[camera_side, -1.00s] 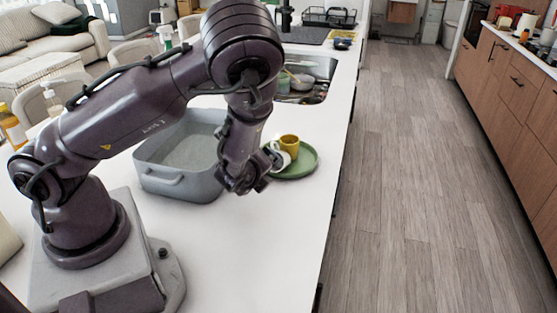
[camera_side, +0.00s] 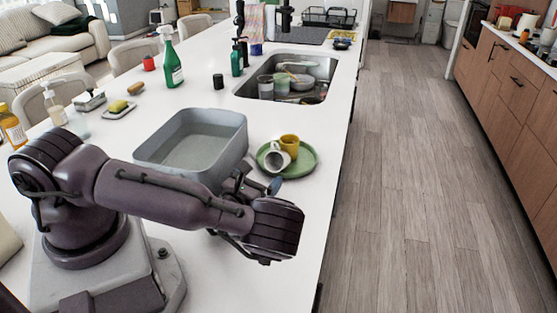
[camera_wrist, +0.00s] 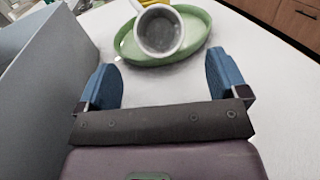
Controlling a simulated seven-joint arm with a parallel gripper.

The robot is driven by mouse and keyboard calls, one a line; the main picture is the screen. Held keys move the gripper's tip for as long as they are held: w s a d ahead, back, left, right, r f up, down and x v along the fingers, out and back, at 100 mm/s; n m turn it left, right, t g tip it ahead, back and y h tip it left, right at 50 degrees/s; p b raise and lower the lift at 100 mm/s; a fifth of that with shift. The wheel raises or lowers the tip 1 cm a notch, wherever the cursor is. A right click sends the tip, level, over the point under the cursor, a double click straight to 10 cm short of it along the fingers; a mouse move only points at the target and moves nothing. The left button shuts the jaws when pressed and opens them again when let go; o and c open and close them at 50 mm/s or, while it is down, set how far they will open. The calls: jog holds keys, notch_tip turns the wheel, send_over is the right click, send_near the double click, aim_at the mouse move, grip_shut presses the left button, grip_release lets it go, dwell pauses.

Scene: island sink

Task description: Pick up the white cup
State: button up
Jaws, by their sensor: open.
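The white cup (camera_side: 276,160) lies tipped on the green plate (camera_side: 304,168), its mouth toward my gripper and its inside grey. A yellow cup (camera_side: 289,143) stands behind it on the same plate. In the wrist view the white cup (camera_wrist: 160,30) is just beyond and between my fingertips, on the green plate (camera_wrist: 196,40). My gripper (camera_wrist: 165,82) is open and empty, its blue pads spread wide, short of the plate's near rim. In the side view my gripper (camera_side: 258,185) is low over the counter, partly hidden by my own arm.
A grey basin (camera_side: 195,145) stands close left of the plate, and its wall (camera_wrist: 40,75) fills the left of the wrist view. The sink (camera_side: 290,80) lies behind. A green spray bottle (camera_side: 171,62) and a sponge (camera_side: 118,105) are farther left. The counter's right edge is near the plate.

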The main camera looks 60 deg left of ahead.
aim_at(275, 169)
jog(key=x, duration=0.7)
jog(key=shift+w+a, duration=0.15)
jog(key=shift+w, duration=0.1)
jog(key=shift+c, duration=0.3)
jog(key=c, duration=1)
jog(key=shift+c, duration=0.2)
jog(key=shift+r, duration=0.2)
